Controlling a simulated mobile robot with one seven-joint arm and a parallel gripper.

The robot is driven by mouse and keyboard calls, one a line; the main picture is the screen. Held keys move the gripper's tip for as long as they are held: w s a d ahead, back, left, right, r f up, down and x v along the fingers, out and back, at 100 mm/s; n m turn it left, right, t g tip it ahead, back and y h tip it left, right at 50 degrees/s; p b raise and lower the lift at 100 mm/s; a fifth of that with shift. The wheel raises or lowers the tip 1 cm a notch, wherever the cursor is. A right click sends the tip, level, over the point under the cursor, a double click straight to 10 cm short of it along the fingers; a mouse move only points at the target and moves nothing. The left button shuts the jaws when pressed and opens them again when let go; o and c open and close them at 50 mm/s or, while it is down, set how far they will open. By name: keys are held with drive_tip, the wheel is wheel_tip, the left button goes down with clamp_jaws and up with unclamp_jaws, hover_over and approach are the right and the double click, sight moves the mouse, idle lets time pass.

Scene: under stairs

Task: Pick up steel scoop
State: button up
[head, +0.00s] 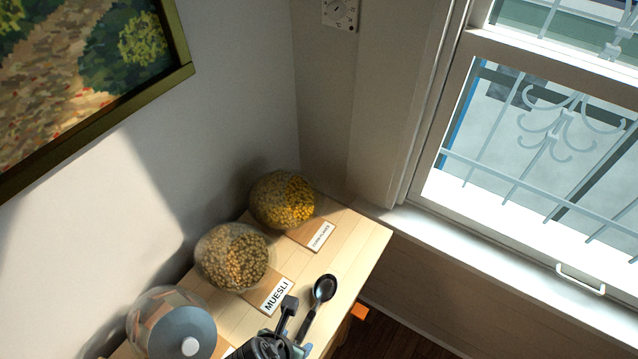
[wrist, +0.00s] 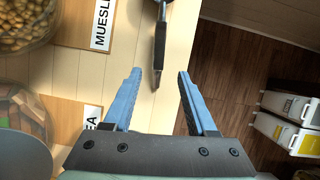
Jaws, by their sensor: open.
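The steel scoop (head: 324,288) lies on the wooden top near its right edge, with a rounded bowl and a dark handle pointing down toward my gripper in the head view. My gripper (wrist: 159,73) is open and empty, with blue fingers apart. In the head view my gripper (head: 290,350) is partly cut off at the bottom edge, beside the handle's lower end.
A muesli jar (head: 235,257), a cornflakes jar (head: 283,200) and a jar with a grey lid (head: 180,332) line the wall side. A MUESLI card (head: 277,295) lies left of the scoop. White containers (wrist: 285,130) stand lower right, over the dark floor (wrist: 235,65).

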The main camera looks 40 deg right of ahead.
sight(301, 334)
drive_tip(key=shift+w+p+x, duration=0.2)
drive_tip(key=shift+p+x, duration=0.3)
drive_tip(key=shift+x, duration=2.1)
drive_tip(key=shift+d+r, duration=0.1)
clamp_jaws()
